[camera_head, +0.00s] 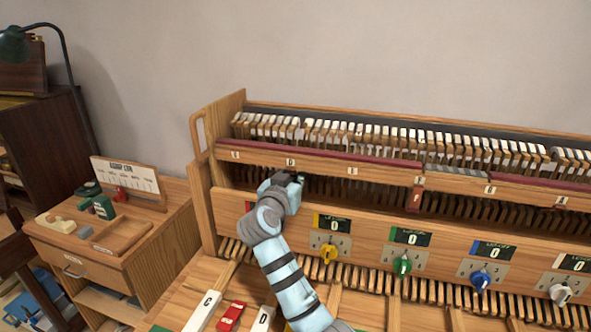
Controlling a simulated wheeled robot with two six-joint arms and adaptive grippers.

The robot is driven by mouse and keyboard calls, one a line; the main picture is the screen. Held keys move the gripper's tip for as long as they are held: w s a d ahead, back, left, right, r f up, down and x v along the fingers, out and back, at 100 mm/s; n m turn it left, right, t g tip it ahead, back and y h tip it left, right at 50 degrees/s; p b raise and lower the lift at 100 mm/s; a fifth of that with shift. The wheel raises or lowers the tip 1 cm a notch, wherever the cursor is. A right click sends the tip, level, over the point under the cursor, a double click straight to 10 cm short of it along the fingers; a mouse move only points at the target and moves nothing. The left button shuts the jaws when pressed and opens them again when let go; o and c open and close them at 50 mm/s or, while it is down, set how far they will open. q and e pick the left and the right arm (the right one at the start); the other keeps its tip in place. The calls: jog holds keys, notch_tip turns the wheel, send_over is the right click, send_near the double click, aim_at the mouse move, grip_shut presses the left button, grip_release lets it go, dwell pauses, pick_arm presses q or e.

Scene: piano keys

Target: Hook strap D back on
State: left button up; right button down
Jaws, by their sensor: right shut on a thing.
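The wooden rail (330,168) carries letter labels, and the D label (291,162) is near its left end. My right gripper (293,180) is just below the D label, at the front of the piano action. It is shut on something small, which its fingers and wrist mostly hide. From its place under the D label this looks like strap D, but its hook and end cannot be made out. My left gripper is not in view.
A red strap (415,199) hangs below the rail farther right. Yellow (328,253), green (402,265) and blue (480,281) knobs stick out of the front panel. White key C (203,311) and a red block (231,316) lie in front. A side cabinet (150,262) stands left.

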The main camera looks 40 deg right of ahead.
jog(key=shift+s+a+f+g+y+p, duration=0.35)
jog(key=shift+g+y+p, duration=0.7)
jog(key=shift+p, duration=1.5)
jog(key=shift+s+a+f+g+y+p, duration=0.1)
jog(key=shift+s+a+g+y+p, duration=0.45)
jog(key=shift+y+p, duration=1.4)
jog(key=shift+s+a+f+g+y+p, duration=0.2)
jog(key=shift+a+g+y+p, duration=0.65)
jog(key=shift+p, duration=2.25)
jog(key=shift+d, duration=0.2)
jog(key=c, duration=1.5)
grip_release()
jog(key=shift+f, duration=0.1)
jog(key=v, duration=1.2)
jog(key=shift+w+a, duration=0.1)
jog(key=shift+w, duration=0.2)
